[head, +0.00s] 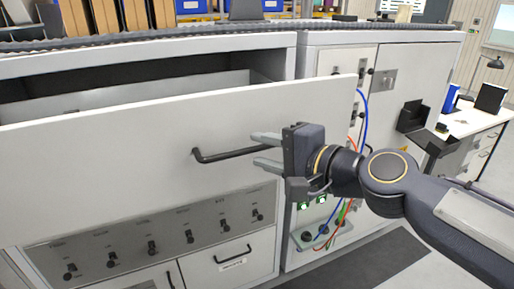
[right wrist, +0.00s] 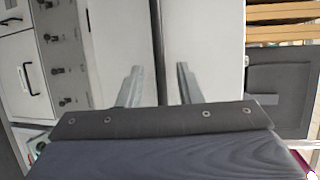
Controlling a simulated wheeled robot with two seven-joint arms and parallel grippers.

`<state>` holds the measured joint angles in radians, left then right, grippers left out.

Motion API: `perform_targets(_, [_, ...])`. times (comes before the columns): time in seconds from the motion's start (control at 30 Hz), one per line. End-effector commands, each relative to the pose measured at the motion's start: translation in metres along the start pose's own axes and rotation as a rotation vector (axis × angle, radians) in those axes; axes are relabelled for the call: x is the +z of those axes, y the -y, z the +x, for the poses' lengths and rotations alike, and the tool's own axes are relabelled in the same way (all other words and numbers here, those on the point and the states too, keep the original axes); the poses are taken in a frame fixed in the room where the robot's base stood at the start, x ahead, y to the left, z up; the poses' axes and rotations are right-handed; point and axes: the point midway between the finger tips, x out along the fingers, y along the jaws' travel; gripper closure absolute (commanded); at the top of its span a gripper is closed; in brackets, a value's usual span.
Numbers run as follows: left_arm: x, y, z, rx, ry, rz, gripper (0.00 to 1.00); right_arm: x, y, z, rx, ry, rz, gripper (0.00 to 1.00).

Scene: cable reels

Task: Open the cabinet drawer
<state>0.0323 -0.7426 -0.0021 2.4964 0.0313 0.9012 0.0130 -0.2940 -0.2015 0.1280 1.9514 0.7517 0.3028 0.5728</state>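The cabinet drawer (head: 110,145) has a wide white front and stands out from the cabinet, with its inside showing behind the front. A black bar handle (head: 225,155) is on the drawer front. My right gripper (head: 260,150) is at the right end of the handle, one finger above it and one below. In the right wrist view the fingers (right wrist: 158,85) are spread apart, with the dark handle (right wrist: 157,45) running between them and a gap on each side. My left gripper is not in view.
A panel of switches (head: 160,235) and a smaller drawer (head: 233,262) are below. A cabinet (head: 335,62) with coloured cables stands to the right, behind my right arm. A desk (head: 470,125) with a lamp is farther right. Blue bins line the top back.

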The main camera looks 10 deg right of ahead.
Motion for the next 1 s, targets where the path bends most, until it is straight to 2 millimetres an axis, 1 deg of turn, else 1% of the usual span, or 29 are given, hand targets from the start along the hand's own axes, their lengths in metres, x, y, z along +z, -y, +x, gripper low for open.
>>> perform_targets(0.03, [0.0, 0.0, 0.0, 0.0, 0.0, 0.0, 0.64, -0.001, 0.001, -0.011, -0.005, -0.005, -0.001, 0.68])
perform_targets(0.1, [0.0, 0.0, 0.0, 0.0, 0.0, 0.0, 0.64, -0.001, 0.001, -0.024, -0.004, -0.005, -0.001, 0.68])
perform_targets(0.2, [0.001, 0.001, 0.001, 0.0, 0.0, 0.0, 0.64, -0.001, 0.0, -0.038, -0.003, -0.004, -0.001, 0.68])
perform_targets(0.3, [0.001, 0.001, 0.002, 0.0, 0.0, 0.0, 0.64, -0.001, 0.0, -0.049, -0.002, -0.003, 0.0, 0.68])
perform_targets(0.4, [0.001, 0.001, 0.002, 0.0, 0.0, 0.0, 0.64, 0.0, 0.0, -0.054, -0.001, -0.002, 0.001, 0.68])
perform_targets(0.67, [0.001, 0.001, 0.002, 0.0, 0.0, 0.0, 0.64, 0.0, -0.001, -0.054, 0.001, -0.001, 0.001, 0.68])
perform_targets(0.73, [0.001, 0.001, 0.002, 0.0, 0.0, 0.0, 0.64, -0.001, -0.003, -0.055, 0.007, -0.002, -0.008, 0.68])
perform_targets(0.77, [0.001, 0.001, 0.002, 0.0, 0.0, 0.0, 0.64, -0.001, -0.007, -0.056, 0.017, -0.004, -0.021, 0.68])
perform_targets(0.8, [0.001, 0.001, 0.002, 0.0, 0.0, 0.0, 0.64, -0.003, -0.016, -0.06, 0.037, -0.009, -0.049, 0.68])
perform_targets(0.87, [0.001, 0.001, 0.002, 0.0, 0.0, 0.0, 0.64, -0.006, -0.037, -0.068, 0.09, -0.017, -0.12, 0.68])
perform_targets(0.97, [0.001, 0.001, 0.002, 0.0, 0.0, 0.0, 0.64, -0.01, -0.092, -0.089, 0.232, -0.017, -0.291, 0.68])
perform_targets(1.0, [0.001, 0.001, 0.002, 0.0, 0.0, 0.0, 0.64, -0.012, -0.117, -0.099, 0.301, -0.01, -0.364, 0.68])
